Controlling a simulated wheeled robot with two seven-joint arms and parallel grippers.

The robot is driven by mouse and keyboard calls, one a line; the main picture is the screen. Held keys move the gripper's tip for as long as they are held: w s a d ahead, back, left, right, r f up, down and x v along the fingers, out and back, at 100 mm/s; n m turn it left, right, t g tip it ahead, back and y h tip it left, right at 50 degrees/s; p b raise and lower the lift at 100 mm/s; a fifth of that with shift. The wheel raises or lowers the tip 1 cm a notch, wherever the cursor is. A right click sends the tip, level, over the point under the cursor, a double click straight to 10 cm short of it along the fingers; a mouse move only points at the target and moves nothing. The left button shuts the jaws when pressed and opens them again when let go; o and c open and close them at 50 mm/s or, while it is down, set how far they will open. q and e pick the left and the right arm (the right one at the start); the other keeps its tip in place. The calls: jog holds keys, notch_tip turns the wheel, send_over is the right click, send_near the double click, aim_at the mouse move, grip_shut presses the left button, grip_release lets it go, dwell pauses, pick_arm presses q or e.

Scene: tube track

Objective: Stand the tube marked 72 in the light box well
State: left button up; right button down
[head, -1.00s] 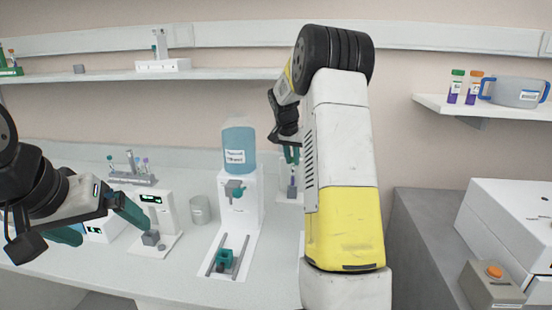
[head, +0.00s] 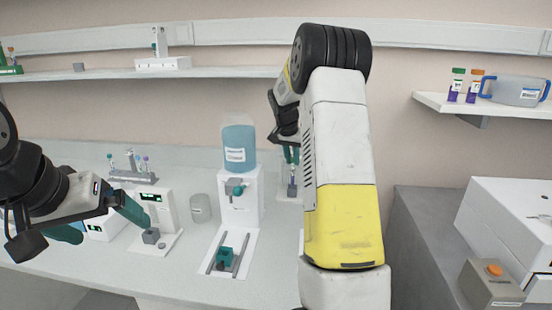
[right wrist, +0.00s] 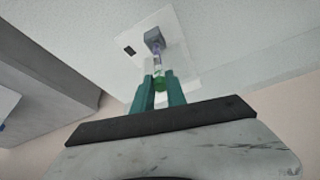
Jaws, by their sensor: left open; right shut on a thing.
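My right gripper (right wrist: 160,95) is shut on a tube (right wrist: 158,66) with a green cap and a purple lower part. Its label is too small to read. The tube points at a grey block (right wrist: 154,36) on a white plate, and its lower end meets the block in the right wrist view; I cannot tell how deep it sits. In the head view the right gripper (head: 291,155) is above the same block (head: 292,190), partly behind my right arm. My left gripper (head: 110,222) is open and empty at the left. I cannot tell which fixture is the light box.
A white device (head: 155,208) with a green display and a grey block stands near the left gripper. A dispenser with a blue bottle (head: 239,148) stands mid-bench. A tube rack (head: 134,175) is behind. Two capped tubes (head: 465,88) stand on the right shelf.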

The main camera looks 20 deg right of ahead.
jog(key=shift+f, duration=0.3)
jog(key=shift+f, duration=0.3)
jog(key=shift+f, duration=0.2)
dwell(0.4)
jog(key=shift+f, duration=0.35)
jog(key=shift+f, duration=0.1)
jog(key=c, duration=1.3)
grip_release()
